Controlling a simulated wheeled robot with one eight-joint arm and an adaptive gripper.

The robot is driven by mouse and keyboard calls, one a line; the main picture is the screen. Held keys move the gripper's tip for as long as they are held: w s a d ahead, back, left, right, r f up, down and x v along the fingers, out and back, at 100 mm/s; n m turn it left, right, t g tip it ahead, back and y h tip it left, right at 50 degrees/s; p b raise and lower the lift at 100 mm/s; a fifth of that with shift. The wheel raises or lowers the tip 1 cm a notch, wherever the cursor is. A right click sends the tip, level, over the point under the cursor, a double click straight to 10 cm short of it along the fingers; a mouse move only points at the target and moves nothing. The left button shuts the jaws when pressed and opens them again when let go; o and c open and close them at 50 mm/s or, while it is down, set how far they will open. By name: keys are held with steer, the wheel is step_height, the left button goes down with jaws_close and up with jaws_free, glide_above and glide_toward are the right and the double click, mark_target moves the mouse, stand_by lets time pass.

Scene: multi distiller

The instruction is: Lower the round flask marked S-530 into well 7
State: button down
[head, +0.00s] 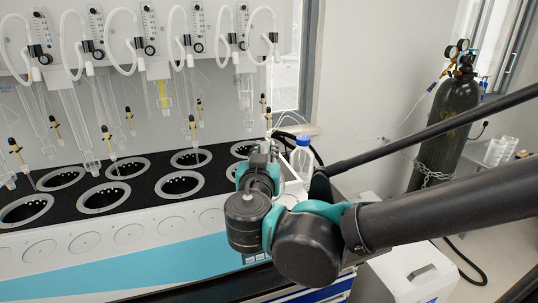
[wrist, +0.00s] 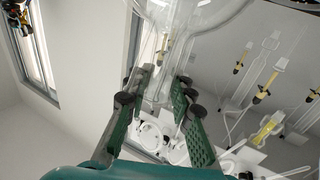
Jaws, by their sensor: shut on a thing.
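In the wrist view, my gripper (wrist: 164,92) has its two green-padded fingers closed on the neck of a clear glass flask (wrist: 190,18). The round body of the flask fills the top of that view and is partly cut off. I cannot read a marking on it. In the head view, my arm and wrist cover most of the gripper (head: 264,150), and I cannot make out the flask there. The distiller's black top holds round wells with grey rims in two rows, such as a front well (head: 180,174) left of my wrist. I cannot read well numbers; some wells may be hidden behind my arm.
Glass tubes (head: 78,115) and thin yellow-tipped probes (head: 106,133) hang over the wells. A bottle with a blue cap (head: 302,158) stands just behind my wrist. A chained dark gas cylinder (head: 448,125) stands at the right.

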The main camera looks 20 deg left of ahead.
steer(key=w+a, duration=1.2)
steer(key=w, duration=0.2)
step_height(320, 180, down, 8)
stand_by(1.1)
steer(key=shift+d+f, duration=0.15)
steer(key=shift+f, duration=0.35)
stand_by(0.9)
steer(key=c, duration=1.2)
jaws_free()
steer(key=shift+s, duration=0.1)
steer(key=v, duration=1.2)
